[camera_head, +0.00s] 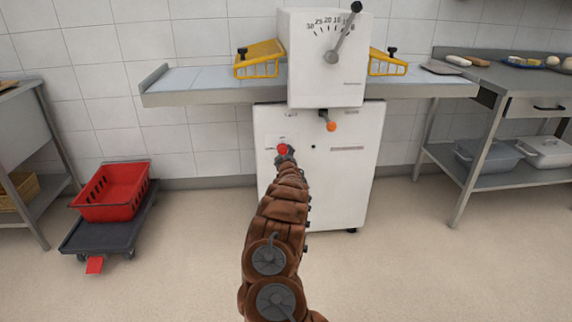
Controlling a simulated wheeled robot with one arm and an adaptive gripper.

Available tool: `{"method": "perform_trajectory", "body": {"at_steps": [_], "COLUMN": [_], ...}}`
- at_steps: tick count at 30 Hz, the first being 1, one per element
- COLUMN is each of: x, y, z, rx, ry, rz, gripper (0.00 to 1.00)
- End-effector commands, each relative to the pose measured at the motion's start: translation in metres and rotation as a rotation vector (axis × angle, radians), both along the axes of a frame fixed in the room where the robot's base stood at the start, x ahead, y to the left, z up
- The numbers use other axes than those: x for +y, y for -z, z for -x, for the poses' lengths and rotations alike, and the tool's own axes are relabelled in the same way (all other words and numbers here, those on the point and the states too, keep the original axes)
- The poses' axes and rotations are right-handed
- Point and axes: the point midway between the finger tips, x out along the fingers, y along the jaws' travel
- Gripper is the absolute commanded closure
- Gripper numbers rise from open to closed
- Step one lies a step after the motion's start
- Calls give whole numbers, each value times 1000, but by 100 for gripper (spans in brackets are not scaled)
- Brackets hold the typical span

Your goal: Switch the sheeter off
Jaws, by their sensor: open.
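The sheeter is a white machine (350,185) with a white upper housing (309,75), standing against the tiled wall. Its housing carries a numbered dial and a long lever (347,30) tilted up to the right. A red switch knob (283,149) shows on the left of the lower cabinet front. My gripper (284,158) is open, right at the red knob, and overlaps its lower part. Whether the fingers touch the knob, and the knob's exact setting, cannot be told. An orange-tipped handle (331,127) sticks out under the housing.
Yellow guards (258,60) flank the housing above the conveyor bed (195,97). A red crate (112,191) sits on a dark dolly (105,237) at left. A steel table (515,78) with bread stands at right.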

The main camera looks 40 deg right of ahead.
Motion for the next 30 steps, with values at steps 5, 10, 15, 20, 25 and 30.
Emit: {"method": "perform_trajectory", "body": {"at_steps": [5, 10, 15, 20, 25, 30], "x": [9, 18, 26, 34, 40, 47], "y": [-3, -6, -5, -7, -9, -9], "z": [13, 23, 35, 45, 56, 62], "rx": [-2, -6, -2, -5, -3, -3], "ry": [2, 1, 1, 0, 3, 0], "rz": [-2, -3, -4, -5, -3, -2], "gripper": [32, 32, 32, 32, 32, 32]}}
